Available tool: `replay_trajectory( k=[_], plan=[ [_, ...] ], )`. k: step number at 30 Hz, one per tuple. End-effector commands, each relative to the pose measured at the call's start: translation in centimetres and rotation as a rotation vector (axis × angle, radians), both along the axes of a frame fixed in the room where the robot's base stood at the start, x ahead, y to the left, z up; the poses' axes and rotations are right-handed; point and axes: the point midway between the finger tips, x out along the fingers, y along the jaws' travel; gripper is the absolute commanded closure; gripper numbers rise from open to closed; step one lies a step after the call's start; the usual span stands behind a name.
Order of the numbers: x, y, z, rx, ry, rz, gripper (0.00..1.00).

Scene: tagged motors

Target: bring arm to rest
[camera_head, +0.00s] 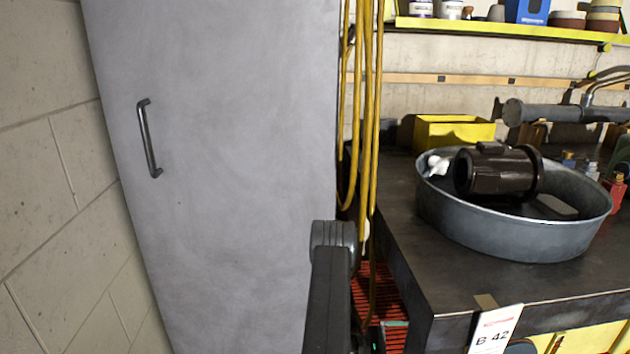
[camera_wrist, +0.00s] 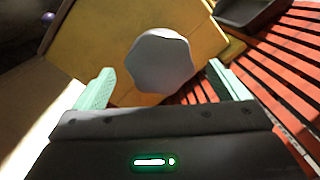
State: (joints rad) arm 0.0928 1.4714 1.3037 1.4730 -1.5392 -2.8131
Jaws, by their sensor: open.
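My gripper (camera_wrist: 160,92) shows in the wrist view with its two pale green fingers spread apart. Nothing is held between them. A rounded grey-white object (camera_wrist: 160,62) shows beyond the fingertips, in front of a yellow surface; I cannot tell what it is or how far off it lies. In the head view my dark arm rises at the bottom centre, in front of the grey cabinet's right edge. My gripper cannot be made out clearly in that view.
A grey cabinet (camera_head: 220,180) stands left of a dark workbench (camera_head: 400,230). On the bench are a metal basin (camera_head: 470,228) holding a dark motor (camera_head: 495,172), and a yellow box (camera_head: 450,130). Yellow cables (camera_head: 361,120) hang between cabinet and bench. Red slats (camera_wrist: 285,60) lie at right in the wrist view.

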Motion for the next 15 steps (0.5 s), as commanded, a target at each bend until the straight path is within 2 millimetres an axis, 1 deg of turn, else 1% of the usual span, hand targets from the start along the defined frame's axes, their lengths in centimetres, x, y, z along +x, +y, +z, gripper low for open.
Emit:
replay_trajectory(
  k=[1, 3, 10, 12, 15],
  plan=[
    [0.1, 1.1, 0.1, 0.000, 0.001, 0.005, 0.07],
    [0.0, 2.4, 0.1, 0.000, 0.001, 0.005, 0.07],
    [0.0, 6.4, 0.0, 0.000, 0.000, 0.003, 0.07],
    [-0.1, 4.4, -0.1, 0.000, 0.000, -0.005, 0.07],
    [-0.1, 2.6, -0.1, 0.000, 0.000, -0.005, 0.07]
  ],
)
